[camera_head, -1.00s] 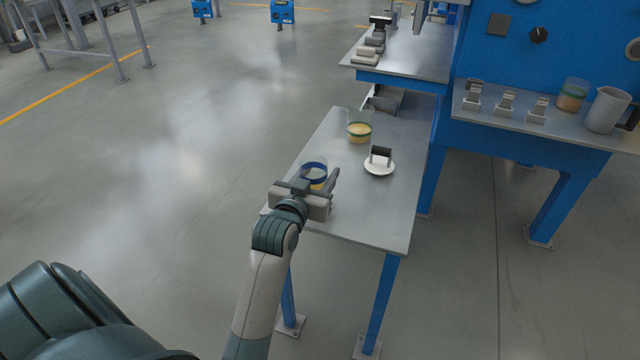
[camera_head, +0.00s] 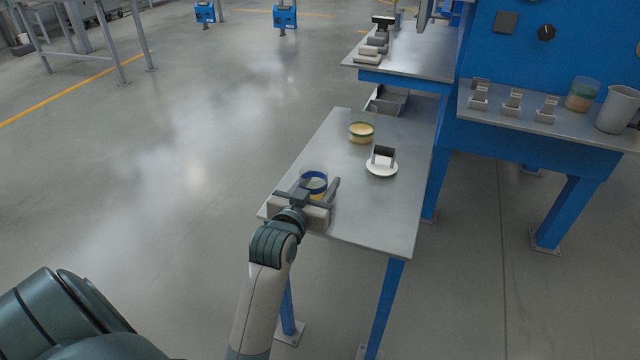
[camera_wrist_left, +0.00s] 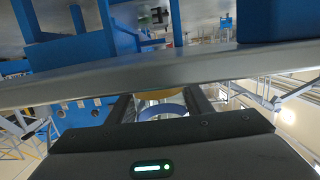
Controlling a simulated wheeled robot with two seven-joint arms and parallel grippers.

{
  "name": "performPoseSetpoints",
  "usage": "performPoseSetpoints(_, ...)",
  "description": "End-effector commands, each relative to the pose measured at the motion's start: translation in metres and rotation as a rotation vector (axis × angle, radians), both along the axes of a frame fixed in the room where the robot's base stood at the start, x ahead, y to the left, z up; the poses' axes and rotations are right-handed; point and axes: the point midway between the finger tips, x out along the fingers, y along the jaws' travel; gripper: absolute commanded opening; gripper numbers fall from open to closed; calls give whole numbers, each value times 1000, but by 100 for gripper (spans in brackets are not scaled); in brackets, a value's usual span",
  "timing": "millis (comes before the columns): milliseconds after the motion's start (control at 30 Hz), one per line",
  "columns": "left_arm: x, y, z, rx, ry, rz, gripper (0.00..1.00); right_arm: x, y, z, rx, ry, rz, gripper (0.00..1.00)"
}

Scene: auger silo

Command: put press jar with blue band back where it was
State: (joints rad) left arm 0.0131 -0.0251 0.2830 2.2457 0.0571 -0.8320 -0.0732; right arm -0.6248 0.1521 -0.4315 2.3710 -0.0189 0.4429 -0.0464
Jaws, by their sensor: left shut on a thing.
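The press jar with the blue band (camera_head: 314,181) is clear, with yellow content low in it. It is at the near left part of the small steel table (camera_head: 385,215). My left gripper (camera_head: 315,191) is shut on it, with a finger on either side. The gripper hides the jar's lower part, so I cannot tell whether its base touches the table. In the left wrist view the blue band (camera_wrist_left: 163,111) shows between the fingers, near the table's edge (camera_wrist_left: 60,85). My right gripper is not in view.
A similar jar with a green band (camera_head: 361,132) stands farther back on the table. A white round dish with a dark-handled piece (camera_head: 381,167) sits right of it. A blue bench on the right carries small metal blocks, another jar (camera_head: 581,96) and a grey jug (camera_head: 618,108).

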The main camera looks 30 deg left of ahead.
Motion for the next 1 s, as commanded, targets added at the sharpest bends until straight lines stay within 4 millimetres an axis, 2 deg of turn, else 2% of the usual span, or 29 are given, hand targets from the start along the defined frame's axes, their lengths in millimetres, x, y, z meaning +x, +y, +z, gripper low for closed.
performPoseSetpoints(300, 0, 0, -3, 0, 1, 0, 18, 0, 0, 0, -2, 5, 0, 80)
performPoseSetpoints(333, 0, 0, -3, 0, 1, 0, 53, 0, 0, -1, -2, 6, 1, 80)
performPoseSetpoints(400, 0, 0, -3, 0, 1, 0, 64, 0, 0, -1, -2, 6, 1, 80)
performPoseSetpoints(800, 0, 0, 1, 0, -2, 0, 64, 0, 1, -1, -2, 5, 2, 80)
performPoseSetpoints(1000, -17, -4, 3, 0, 1, 0, 64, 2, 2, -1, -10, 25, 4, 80)
